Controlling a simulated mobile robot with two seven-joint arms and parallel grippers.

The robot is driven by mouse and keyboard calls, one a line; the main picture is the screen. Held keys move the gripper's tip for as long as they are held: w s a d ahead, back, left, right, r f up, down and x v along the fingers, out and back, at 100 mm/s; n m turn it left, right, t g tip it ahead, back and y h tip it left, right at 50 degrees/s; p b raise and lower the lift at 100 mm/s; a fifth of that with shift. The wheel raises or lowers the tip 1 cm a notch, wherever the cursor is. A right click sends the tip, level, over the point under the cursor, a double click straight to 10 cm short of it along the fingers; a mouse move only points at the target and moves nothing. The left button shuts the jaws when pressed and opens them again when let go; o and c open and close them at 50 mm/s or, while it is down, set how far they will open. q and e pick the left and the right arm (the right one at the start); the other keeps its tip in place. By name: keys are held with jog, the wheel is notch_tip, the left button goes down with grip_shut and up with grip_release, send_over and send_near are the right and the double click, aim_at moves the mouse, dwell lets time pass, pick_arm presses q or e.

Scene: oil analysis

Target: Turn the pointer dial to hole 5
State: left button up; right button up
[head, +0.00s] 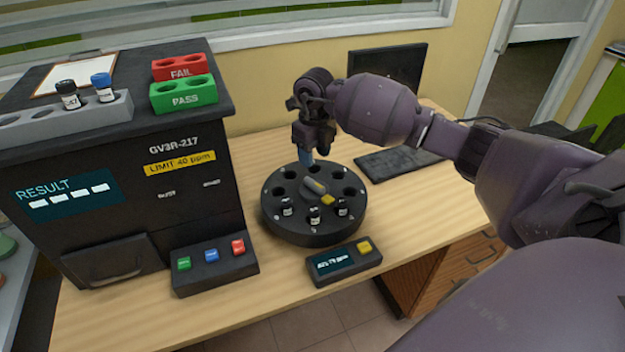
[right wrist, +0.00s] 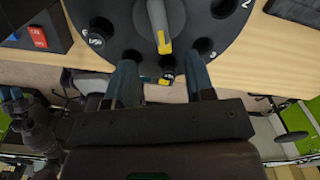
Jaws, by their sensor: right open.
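The pointer dial (head: 315,187) is a grey bar knob with a yellow tip in the middle of a round black carousel (head: 282,230). Its tip points toward the front right in the head view. Vials with black caps stand in front holes, including one at the front left (head: 287,207), one at the front (head: 314,215) and one at the front right (head: 341,207). My right gripper (head: 306,158) is above the carousel's back side, pointing down. In the right wrist view, its fingers (right wrist: 163,85) are apart and empty, with the pointer (right wrist: 159,25) beyond them. Hole numbers are mostly too small to read.
A black analyser (head: 110,170) stands left, with a button box (head: 214,263) before it. A small display box (head: 343,262) sits in front of the carousel. A keyboard (head: 398,158) and monitor (head: 388,66) are behind right. Bare table lies right of the carousel.

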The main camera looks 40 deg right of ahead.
aim_at(314, 182)
notch_tip(314, 182, down, 7)
jog(key=shift+f+b, duration=0.15)
jog(key=shift+b, duration=0.25)
jog(key=shift+f, duration=0.75)
pick_arm(q)
jog(key=shift+w+d+f, duration=0.1)
jog(key=shift+w+d, duration=0.05)
jog(key=shift+w, duration=0.3)
pick_arm(e)
grip_shut()
pick_arm(q)
jog(key=shift+s+f, duration=0.35)
jog(key=shift+s, duration=0.2)
jog(key=shift+r, duration=0.1)
